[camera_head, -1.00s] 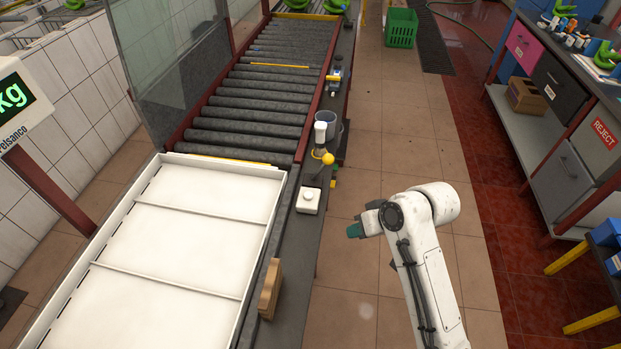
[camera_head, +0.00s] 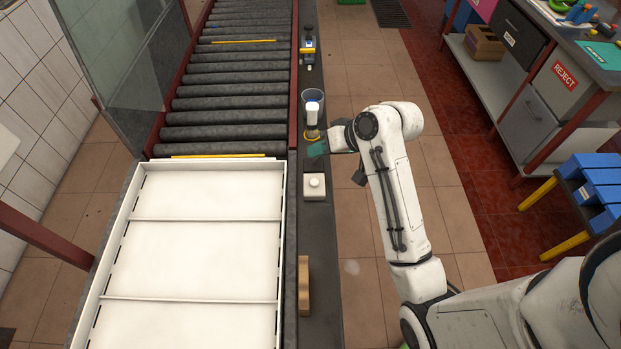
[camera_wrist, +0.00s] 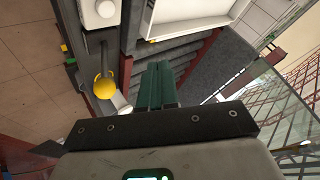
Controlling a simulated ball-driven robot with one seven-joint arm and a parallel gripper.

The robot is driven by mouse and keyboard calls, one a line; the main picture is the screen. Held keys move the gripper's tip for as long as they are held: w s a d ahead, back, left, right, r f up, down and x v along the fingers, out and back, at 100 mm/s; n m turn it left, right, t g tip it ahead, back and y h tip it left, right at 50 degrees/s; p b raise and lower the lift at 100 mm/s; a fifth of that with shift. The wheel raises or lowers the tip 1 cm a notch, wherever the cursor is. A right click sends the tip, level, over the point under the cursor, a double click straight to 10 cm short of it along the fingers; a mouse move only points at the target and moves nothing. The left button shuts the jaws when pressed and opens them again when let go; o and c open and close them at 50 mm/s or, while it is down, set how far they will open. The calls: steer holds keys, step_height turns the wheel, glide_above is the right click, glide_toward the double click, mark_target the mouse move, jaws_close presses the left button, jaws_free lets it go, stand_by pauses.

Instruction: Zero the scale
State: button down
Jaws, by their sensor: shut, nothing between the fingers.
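A white box with a round white button (camera_head: 315,187) sits on the dark ledge beside the scale; it also shows at the top of the wrist view (camera_wrist: 100,12). The scale's large white tray platform (camera_head: 207,219) is empty, with two cross ridges. The scale's display is out of view now. My gripper (camera_head: 317,149) has teal fingers, shut and empty. In the head view it appears over the ledge, just beyond the button box and apart from it. The closed fingers show in the wrist view (camera_wrist: 157,86).
A white-topped bottle (camera_head: 312,112) and a grey cup stand on the ledge beyond my gripper. A wooden block (camera_head: 304,286) lies nearer on the ledge. Rollers (camera_head: 235,90) run beyond the tray. Tiled floor lies to the right.

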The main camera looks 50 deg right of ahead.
steer(key=shift+f, duration=0.15)
steer(key=b, duration=0.7)
glide_above(318, 182)
step_height(318, 182, down, 7)
steer(key=shift+r, duration=0.15)
steer(key=shift+f, duration=0.95)
stand_by(0.8)
steer(key=shift+f, duration=0.4)
steer(key=shift+f, duration=0.45)
stand_by(0.7)
steer(key=shift+r, duration=0.1)
steer(key=shift+r+p, duration=0.8)
steer(key=shift+p, duration=0.25)
